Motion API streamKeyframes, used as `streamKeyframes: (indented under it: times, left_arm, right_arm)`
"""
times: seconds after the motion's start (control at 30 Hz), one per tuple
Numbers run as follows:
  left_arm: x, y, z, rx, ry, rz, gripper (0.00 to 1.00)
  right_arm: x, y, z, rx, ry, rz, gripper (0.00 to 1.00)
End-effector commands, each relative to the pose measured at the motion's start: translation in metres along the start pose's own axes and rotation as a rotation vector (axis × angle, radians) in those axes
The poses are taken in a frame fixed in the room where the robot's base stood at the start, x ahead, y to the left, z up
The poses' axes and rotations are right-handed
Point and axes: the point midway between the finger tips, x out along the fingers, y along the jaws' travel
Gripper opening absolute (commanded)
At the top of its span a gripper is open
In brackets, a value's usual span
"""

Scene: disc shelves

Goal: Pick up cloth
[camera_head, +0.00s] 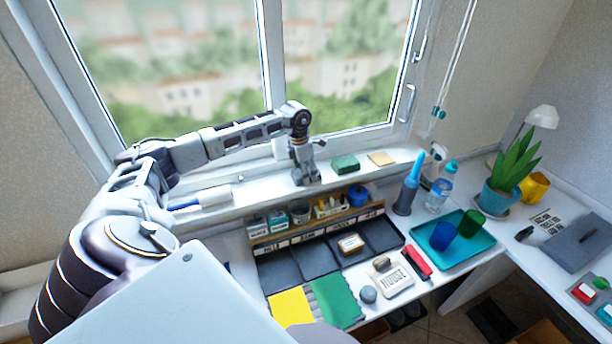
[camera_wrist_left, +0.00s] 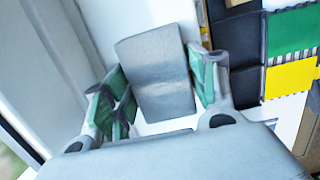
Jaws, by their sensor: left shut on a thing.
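My left gripper (camera_head: 306,172) reaches down over the white window sill, left of a green block. In the left wrist view its two fingers, with green on their inner sides, stand on either side of a smooth grey flat piece (camera_wrist_left: 158,75); the gripper is shut on it. I cannot tell whether this piece is cloth. A yellow cloth-like square (camera_head: 290,308) and a green one with a pale fringe (camera_head: 336,302) lie on the desk; the wrist view also shows the yellow square (camera_wrist_left: 290,77) and green square (camera_wrist_left: 291,30), apart from the gripper. My right gripper is not in view.
The green block (camera_head: 345,164) and a tan block (camera_head: 381,158) lie on the sill. A low rack (camera_head: 318,228) of small containers and dark panels stands below. A teal tray (camera_head: 470,262) with blue and green cups, bottles and a potted plant (camera_head: 512,178) are at right.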

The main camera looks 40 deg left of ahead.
Motion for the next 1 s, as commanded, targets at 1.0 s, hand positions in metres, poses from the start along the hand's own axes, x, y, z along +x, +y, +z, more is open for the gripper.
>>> streamKeyframes:
  times: [1.0]
  left_arm:
    - [-0.085,0.000,0.013,0.000,-0.002,0.001,0.35]
  right_arm:
    - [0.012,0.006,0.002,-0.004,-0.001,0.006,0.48]
